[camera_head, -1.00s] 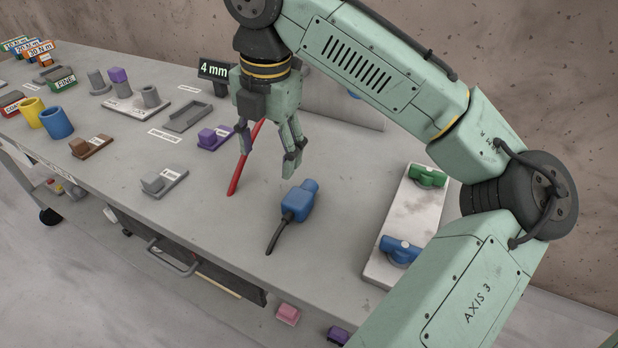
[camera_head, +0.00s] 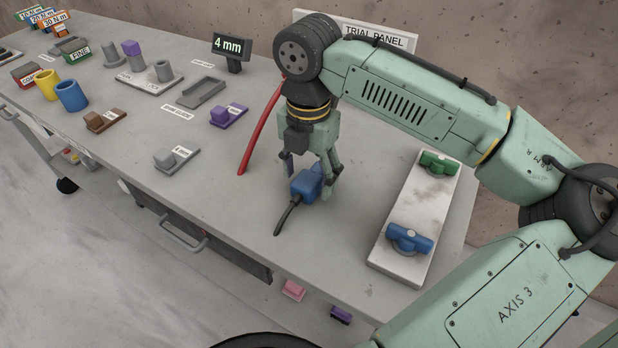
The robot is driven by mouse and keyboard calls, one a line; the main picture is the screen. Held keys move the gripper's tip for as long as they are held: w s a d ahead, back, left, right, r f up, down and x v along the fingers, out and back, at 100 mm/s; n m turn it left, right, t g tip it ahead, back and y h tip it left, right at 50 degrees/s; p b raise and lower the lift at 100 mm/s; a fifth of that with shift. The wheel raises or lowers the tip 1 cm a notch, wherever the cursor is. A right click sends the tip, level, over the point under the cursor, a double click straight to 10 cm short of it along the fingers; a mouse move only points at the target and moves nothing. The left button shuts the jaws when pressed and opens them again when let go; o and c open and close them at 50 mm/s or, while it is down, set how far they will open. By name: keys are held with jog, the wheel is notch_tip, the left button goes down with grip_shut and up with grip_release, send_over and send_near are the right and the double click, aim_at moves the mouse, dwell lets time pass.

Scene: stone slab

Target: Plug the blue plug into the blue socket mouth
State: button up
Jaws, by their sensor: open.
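The blue plug (camera_head: 306,184) lies on the grey table, with its dark cable (camera_head: 288,216) trailing toward the front. My gripper (camera_head: 309,184) points down over the plug with its jaws open. One finger shows on the plug's left and one on its right; I cannot tell whether they touch it. The fingers and gripper body hide part of the plug. The blue socket (camera_head: 410,238) sits at the near end of a pale panel (camera_head: 419,205) to the right. I cannot clearly see into its mouth.
A green socket (camera_head: 439,163) sits at the panel's far end. A red rod (camera_head: 259,132) stands out left of my gripper. Grey (camera_head: 176,158) and purple (camera_head: 228,114) blocks on plates lie further left. The table between plug and panel is clear.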

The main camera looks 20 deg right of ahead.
jog(key=shift+f, duration=0.55)
jog(key=c, duration=1.3)
